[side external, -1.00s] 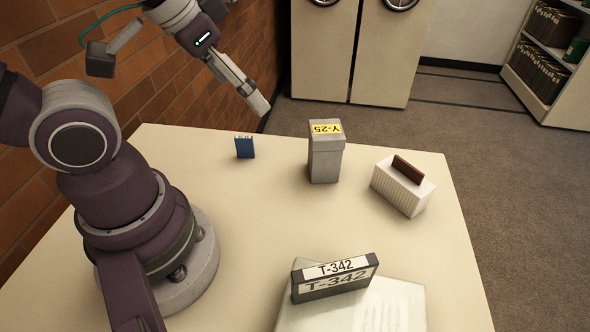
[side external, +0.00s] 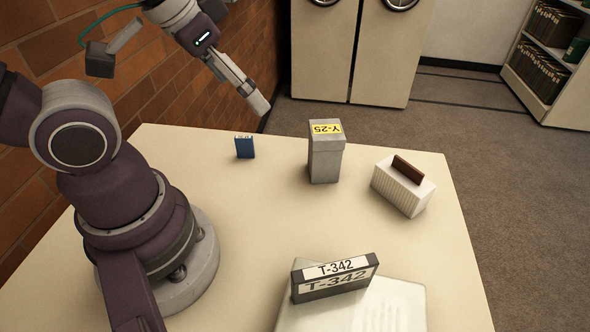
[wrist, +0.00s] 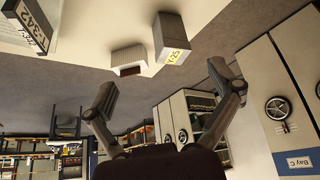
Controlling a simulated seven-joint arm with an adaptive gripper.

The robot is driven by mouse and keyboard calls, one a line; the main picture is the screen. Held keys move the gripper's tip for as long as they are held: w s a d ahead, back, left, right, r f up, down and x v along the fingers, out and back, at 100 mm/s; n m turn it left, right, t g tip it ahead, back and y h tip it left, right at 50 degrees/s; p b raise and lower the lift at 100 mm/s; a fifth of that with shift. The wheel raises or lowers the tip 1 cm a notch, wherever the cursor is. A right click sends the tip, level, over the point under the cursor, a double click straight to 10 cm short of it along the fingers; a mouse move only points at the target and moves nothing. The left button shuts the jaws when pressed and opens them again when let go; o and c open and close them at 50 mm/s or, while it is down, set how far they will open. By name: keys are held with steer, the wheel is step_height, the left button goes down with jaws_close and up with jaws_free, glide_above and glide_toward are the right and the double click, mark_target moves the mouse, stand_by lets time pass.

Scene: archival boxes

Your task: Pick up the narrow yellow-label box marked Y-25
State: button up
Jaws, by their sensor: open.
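The narrow grey box (side external: 325,160) with the yellow label Y-25 (side external: 326,129) stands upright on the table, right of the middle in the side view. It also shows in the wrist view, as a grey box with a yellow label (wrist: 172,42) at top centre. My gripper (side external: 259,104) is raised above the table's far edge, to the left of the box and apart from it. In the wrist view my gripper's two fingers (wrist: 161,92) are spread wide with nothing between them.
A small blue box (side external: 244,147) stands left of the Y-25 box. A white ribbed holder (side external: 397,192) with a brown item (side external: 408,169) stands to its right. A dark T-342 box (side external: 335,278) sits on a pale flat item (side external: 400,306) in front. The table (side external: 250,220) is clear between them.

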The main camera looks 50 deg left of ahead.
steer(key=shift+c, duration=0.2)
steer(key=n+g, duration=0.5)
steer(key=n, duration=0.5)
glide_above(325, 145)
steer(key=a, duration=0.3)
steer(key=f, duration=0.3)
steer(key=shift+s+d+f, duration=0.1)
steer(key=shift+d, duration=0.1)
steer(key=shift+n+g, duration=0.3)
steer(key=shift+n, duration=0.6)
steer(key=w+f, duration=0.2)
steer(key=f, duration=0.1)
steer(key=shift+a+f, duration=0.1)
steer(key=shift+f, duration=0.15)
steer(key=f, duration=0.9)
steer(key=shift+w+d+f, duration=0.2)
steer(key=shift+d+f, duration=0.05)
steer(key=shift+f, duration=0.15)
steer(key=shift+c, duration=0.3)
steer(key=c, duration=1.2)
